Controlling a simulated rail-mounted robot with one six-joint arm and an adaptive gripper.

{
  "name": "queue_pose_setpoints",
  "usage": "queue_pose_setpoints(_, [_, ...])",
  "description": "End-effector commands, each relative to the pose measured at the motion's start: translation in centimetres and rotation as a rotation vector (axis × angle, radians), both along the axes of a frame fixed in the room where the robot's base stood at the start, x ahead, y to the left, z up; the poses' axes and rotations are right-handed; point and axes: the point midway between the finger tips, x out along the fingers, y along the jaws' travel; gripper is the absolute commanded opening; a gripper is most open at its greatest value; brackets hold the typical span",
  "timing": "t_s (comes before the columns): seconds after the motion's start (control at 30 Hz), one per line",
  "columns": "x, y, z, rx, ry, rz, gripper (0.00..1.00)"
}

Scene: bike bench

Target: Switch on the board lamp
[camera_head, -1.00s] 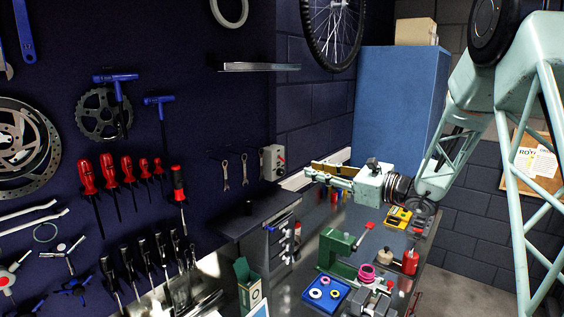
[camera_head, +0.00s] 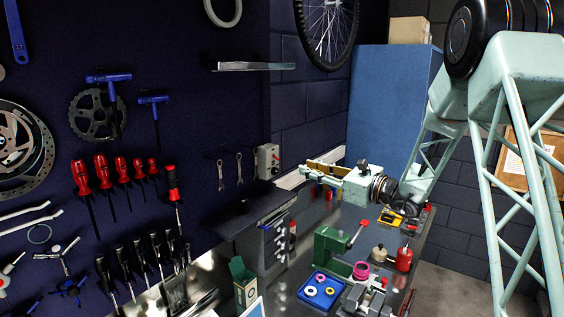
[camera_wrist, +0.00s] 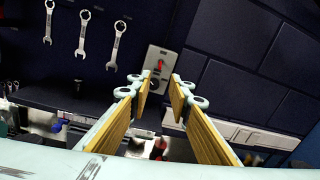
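A grey switch box (camera_head: 267,161) with a small red lever is fixed to the wall at the right end of the tool board. In the wrist view the box (camera_wrist: 160,62) is straight ahead, between and beyond my fingertips, and its red lever (camera_wrist: 158,66) shows on its front. My gripper (camera_head: 303,171) is to the right of the box in the head view, apart from it. In the wrist view my gripper (camera_wrist: 161,80) is open and empty. A thin grey bar (camera_head: 253,67) on the board above may be the lamp; no glow shows on it.
Spanners (camera_head: 230,172) hang left of the box. A dark ledge (camera_head: 245,215) juts out below it. A green press (camera_head: 330,245) and a blue tray (camera_head: 308,298) stand on the bench below my arm. A blue cabinet (camera_head: 390,100) is behind the arm.

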Motion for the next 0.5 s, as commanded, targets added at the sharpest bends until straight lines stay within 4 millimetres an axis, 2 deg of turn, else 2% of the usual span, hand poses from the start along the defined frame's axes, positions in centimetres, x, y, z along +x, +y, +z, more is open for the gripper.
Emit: queue_pose_setpoints(0.5, [3.6, 4.9, 0.0, 0.000, 0.001, 0.001, 0.19])
